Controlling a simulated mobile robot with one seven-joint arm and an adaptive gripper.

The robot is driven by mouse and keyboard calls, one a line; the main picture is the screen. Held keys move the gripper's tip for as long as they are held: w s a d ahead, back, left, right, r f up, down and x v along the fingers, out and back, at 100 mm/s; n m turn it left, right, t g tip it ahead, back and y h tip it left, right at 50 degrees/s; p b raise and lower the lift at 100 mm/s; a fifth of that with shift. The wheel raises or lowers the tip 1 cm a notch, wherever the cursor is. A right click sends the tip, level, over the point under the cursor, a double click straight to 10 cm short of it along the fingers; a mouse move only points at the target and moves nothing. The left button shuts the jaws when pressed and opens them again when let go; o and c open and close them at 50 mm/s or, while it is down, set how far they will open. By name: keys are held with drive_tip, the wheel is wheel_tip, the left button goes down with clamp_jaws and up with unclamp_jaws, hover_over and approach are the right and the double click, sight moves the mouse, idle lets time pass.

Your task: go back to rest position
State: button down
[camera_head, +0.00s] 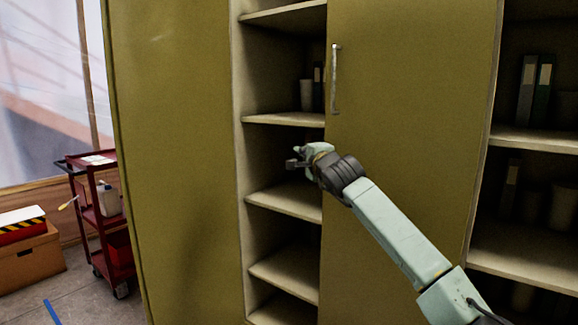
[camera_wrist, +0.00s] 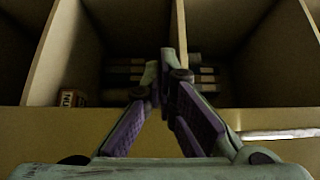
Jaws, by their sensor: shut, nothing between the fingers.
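My gripper (camera_head: 292,164) is at the end of my raised arm, in front of the open shelf bay of the cabinet in the head view. In the wrist view my gripper (camera_wrist: 162,62) has its fingers together at the tips, with nothing between them. The arm reaches up and left from the lower right, across the cabinet door with the handle.
A tall olive cabinet has a closed-looking door (camera_head: 415,110) with a metal handle (camera_head: 336,80) and another door panel (camera_head: 180,160). Open shelves (camera_head: 285,203) lie between them. Binders (camera_head: 535,90) stand at the right. A red cart (camera_head: 98,215) and a cardboard box (camera_head: 28,258) stand at the left.

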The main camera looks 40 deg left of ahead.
drive_tip(key=s, duration=0.2)
drive_tip(key=s+b, duration=0.1)
drive_tip(key=s, duration=0.2)
drive_tip(key=shift+s+d+r, duration=0.1)
drive_tip(key=shift+s+d, duration=0.1)
